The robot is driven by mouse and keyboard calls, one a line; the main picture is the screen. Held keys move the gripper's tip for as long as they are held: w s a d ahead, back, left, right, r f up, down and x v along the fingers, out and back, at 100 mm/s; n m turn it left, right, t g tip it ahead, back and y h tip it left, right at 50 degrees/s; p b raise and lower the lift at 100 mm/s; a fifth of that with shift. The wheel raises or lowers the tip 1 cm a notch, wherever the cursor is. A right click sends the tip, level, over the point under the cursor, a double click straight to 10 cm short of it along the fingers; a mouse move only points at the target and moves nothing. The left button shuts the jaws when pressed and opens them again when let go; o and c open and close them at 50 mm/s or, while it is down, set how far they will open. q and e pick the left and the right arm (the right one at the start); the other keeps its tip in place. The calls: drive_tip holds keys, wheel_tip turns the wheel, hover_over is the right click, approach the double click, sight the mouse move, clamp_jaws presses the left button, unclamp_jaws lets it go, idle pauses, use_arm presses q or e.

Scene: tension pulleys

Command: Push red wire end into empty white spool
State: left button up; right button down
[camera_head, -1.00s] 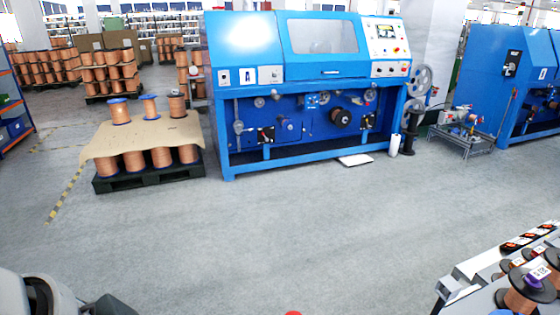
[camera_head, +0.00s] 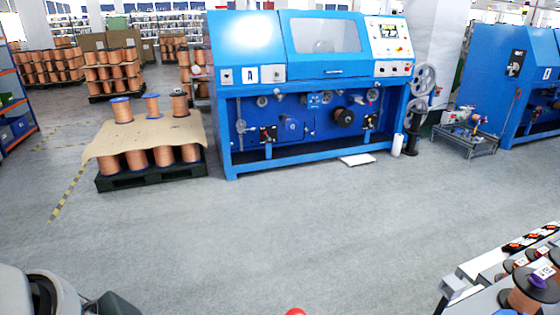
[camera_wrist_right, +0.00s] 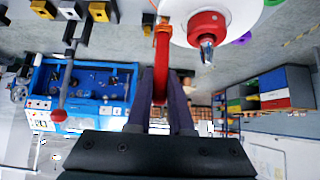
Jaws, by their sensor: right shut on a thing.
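In the right wrist view, my right gripper (camera_wrist_right: 161,100) has its two dark fingers close together on a narrow red piece. This red piece, which looks like the red wire end (camera_wrist_right: 161,62), sticks out past the fingertips towards the top of the picture. A round white disc (camera_wrist_right: 240,22), likely the white spool, is at the top right, with a red hub (camera_wrist_right: 207,27) and a metal tip at its centre. The red piece appears beside the disc's left edge; contact cannot be told. My left gripper is not clearly visible.
The head view shows a blue machine (camera_head: 300,90), a pallet of copper spools (camera_head: 150,180) and open grey floor (camera_head: 270,220). A rack with copper spools (camera_head: 530,290) is at the bottom right. The wrist view shows yellow-and-black blocks (camera_wrist_right: 100,12) and a red-knobbed lever (camera_wrist_right: 60,115).

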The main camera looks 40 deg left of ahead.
drive_tip(key=shift+f+b, duration=0.35)
drive_tip(key=shift+f, duration=0.15)
idle(0.4)
drive_tip(key=c, duration=0.7)
unclamp_jaws()
drive_tip(key=shift+c, duration=0.2)
drive_tip(key=o, duration=0.3)
drive_tip(key=shift+o, duration=0.2)
drive_tip(key=shift+r, duration=0.15)
